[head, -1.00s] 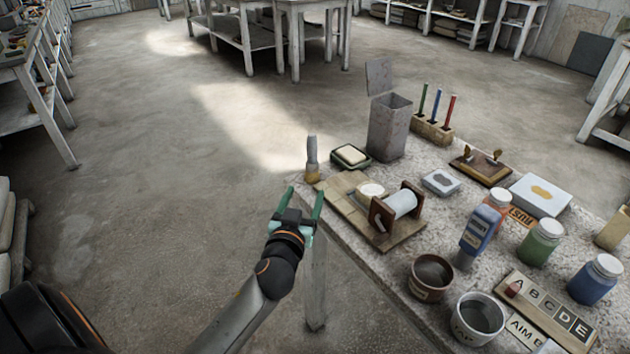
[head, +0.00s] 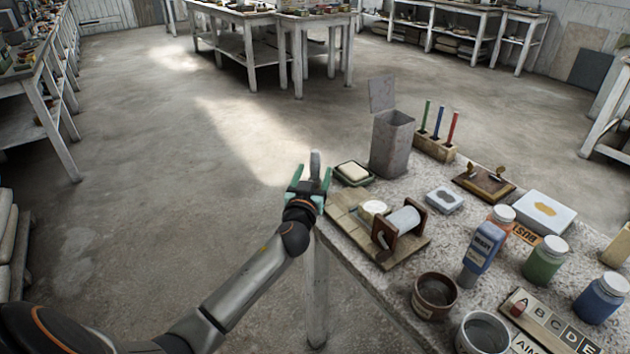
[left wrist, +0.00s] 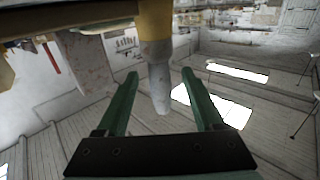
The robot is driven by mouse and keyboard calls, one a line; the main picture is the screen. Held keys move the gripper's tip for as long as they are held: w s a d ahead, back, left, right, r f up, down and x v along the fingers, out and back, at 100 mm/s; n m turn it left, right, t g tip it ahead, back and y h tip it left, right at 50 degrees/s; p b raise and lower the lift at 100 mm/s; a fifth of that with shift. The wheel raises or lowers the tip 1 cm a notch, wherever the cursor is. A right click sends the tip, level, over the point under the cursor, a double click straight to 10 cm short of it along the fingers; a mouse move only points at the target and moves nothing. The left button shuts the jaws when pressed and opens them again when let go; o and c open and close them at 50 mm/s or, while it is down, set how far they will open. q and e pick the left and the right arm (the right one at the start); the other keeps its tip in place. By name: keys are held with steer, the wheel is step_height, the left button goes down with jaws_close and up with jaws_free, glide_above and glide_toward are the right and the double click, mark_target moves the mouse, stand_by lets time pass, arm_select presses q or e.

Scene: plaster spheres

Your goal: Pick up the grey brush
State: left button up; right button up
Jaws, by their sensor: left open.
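The grey brush (head: 315,162) stands upright at the far left corner of the table, with a grey handle and a yellowish lower part. In the head view my left gripper (head: 312,174) is in front of it and hides its lower part. In the left wrist view the brush (left wrist: 155,62) appears upside down, its handle between the two green fingers of the open left gripper (left wrist: 160,75). The fingers show gaps on both sides and are not closed on it. My right gripper is not in view.
Close to the brush are a soap dish (head: 354,173), a wooden board (head: 345,210) with a spool (head: 403,221), and a tall grey tin (head: 391,144). Jars, cups and a pencil block (head: 435,147) crowd the table farther right. Left of the table is open floor.

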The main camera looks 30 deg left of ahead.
arm_select(q)
steer(key=shift+x, duration=0.85)
jaws_close()
